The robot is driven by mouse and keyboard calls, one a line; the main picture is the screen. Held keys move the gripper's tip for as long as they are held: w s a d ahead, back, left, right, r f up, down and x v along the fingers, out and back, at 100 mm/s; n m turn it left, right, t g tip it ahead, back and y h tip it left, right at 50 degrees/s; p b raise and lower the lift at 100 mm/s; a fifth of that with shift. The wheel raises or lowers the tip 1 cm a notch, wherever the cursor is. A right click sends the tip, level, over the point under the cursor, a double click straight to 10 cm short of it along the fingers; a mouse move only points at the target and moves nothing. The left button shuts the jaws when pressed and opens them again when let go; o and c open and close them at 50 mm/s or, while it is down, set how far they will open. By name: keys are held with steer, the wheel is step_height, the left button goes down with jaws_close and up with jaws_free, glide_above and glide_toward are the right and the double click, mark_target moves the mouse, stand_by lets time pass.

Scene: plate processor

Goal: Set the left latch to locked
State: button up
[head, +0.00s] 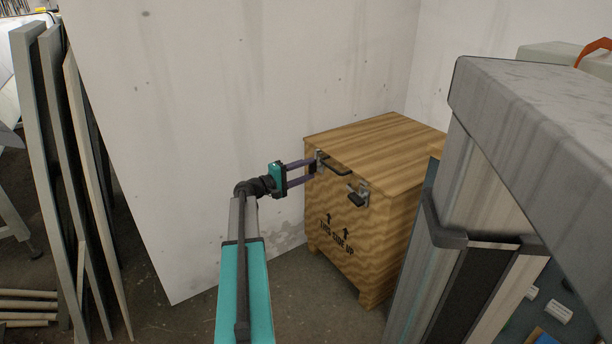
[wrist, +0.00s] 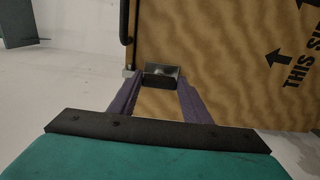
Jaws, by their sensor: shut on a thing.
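A wooden crate (head: 345,225) with "THIS SIDE UP" on its front stands against the wall. The left latch (head: 319,157) is at the top left of that front, with a metal plate and a dark handle. My gripper (head: 311,170) reaches it from the left, its purple fingers level with the latch. In the wrist view my gripper (wrist: 161,84) has one finger on each side of the latch's dark handle (wrist: 160,80) and is shut on it. The fingers hide part of the latch, so I cannot tell its exact setting. The right latch (head: 360,192) sits farther right, its dark handle sticking out.
A dark bar (head: 338,169) runs by the crate's top front edge, close to the left latch. A grey metal structure (head: 500,190) stands close on the right. Boards (head: 60,150) lean at the left. The floor before the crate is clear.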

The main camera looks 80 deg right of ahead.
steer(key=shift+s, duration=0.15)
steer(key=o, duration=1)
steer(key=shift+o, duration=0.2)
steer(key=shift+v, duration=0.85)
steer(key=p+v, duration=0.3)
steer(key=v, duration=0.9)
